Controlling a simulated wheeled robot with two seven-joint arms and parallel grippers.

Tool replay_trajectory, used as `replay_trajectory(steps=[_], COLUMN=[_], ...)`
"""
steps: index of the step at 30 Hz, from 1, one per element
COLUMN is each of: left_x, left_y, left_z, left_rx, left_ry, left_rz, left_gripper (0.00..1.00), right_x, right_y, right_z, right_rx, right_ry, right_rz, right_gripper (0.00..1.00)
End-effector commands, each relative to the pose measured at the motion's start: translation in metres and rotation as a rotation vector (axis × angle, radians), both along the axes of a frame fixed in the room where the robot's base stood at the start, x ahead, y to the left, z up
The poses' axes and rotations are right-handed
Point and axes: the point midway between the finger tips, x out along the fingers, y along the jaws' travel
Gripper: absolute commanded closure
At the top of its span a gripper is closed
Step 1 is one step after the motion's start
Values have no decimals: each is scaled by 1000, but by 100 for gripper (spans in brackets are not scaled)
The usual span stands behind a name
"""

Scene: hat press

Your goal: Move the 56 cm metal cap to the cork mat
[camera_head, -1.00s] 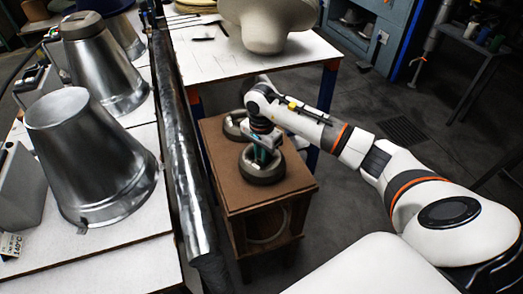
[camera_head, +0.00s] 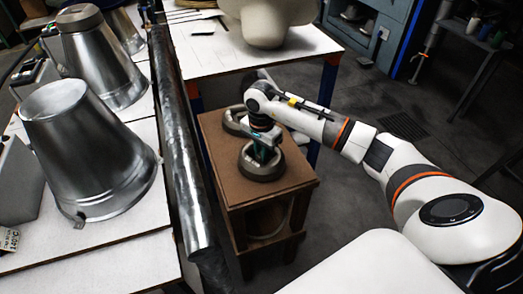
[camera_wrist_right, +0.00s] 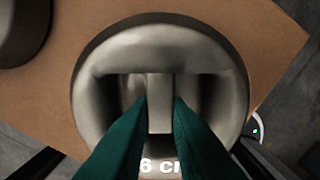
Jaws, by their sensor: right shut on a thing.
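A round grey metal cap (camera_head: 262,172) with a raised rim and a central grip bar is at the brown top of a wooden stand (camera_head: 240,193). In the right wrist view the cap (camera_wrist_right: 88,100) fills the middle, with part of a white label reading "6 cm" whose start is hidden. My right gripper (camera_head: 262,152) is above the cap; its green fingers (camera_wrist_right: 160,108) are shut on the grip bar. I cannot tell whether the cap touches the stand or is slightly raised. I cannot make out a cork mat for certain. My left gripper is not in view.
A second similar cap (camera_head: 234,122) sits behind on the stand, partly covered by my arm. A white table (camera_head: 215,62) with a large hat-shaped block (camera_head: 268,22) stands beyond. Open floor is right of the stand.

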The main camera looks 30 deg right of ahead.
Motion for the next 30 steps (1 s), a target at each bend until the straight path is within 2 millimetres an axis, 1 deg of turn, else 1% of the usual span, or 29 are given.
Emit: replay_trajectory(steps=[3,30], left_x=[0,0], left_y=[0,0], left_z=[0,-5], left_rx=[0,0], left_ry=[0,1], left_rz=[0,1], left_gripper=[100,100], right_x=[1,1], right_y=[0,-1], right_z=[3,0], right_rx=[1,0], right_ry=[-5,-5], right_rz=[-1,-1], right_gripper=[100,100])
